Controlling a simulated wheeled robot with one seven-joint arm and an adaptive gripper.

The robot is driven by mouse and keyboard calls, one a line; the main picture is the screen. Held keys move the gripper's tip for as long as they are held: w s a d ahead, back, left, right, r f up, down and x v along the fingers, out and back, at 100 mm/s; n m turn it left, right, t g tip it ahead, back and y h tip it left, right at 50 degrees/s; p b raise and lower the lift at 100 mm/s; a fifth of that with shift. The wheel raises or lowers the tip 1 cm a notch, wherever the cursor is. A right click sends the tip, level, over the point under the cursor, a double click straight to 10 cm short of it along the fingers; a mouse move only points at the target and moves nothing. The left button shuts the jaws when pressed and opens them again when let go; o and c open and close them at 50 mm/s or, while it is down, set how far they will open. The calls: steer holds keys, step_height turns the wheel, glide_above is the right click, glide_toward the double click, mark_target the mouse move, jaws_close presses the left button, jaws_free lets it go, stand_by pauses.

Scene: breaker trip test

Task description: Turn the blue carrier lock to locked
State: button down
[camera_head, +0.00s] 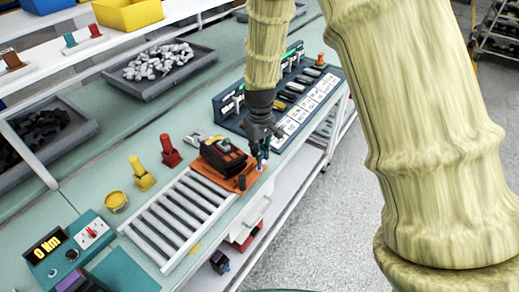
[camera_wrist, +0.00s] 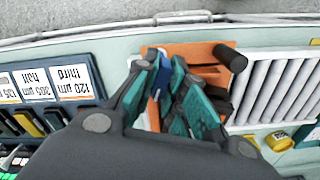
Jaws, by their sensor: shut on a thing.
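The orange carrier (camera_head: 236,184) sits at the far end of the roller track, with a dark breaker (camera_head: 222,154) on it. The blue carrier lock (camera_head: 261,166) stands at the carrier's right edge. In the wrist view the blue lock (camera_wrist: 163,78) shows between my fingers, over the orange plate (camera_wrist: 205,50). My gripper (camera_head: 262,147) points down from above and is shut on the blue lock; the wrist view also shows my gripper (camera_wrist: 170,92). The fingers hide much of the lock, and I cannot tell its turned position.
The roller track (camera_head: 180,218) runs toward the front left. A blue rack (camera_head: 285,103) with tools and labelled cards stands just behind. Red (camera_head: 170,151) and yellow (camera_head: 142,174) upright pieces and a torque display box (camera_head: 68,247) stand to the left. A black post (camera_wrist: 232,59) rises from the carrier near my fingers.

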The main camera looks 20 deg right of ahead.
steer(key=shift+r, duration=0.1)
steer(key=shift+m+p, duration=0.6)
steer(key=shift+m, duration=0.4)
steer(key=shift+m, duration=0.3)
steer(key=shift+m+p, duration=0.55)
steer(key=shift+m, duration=0.15)
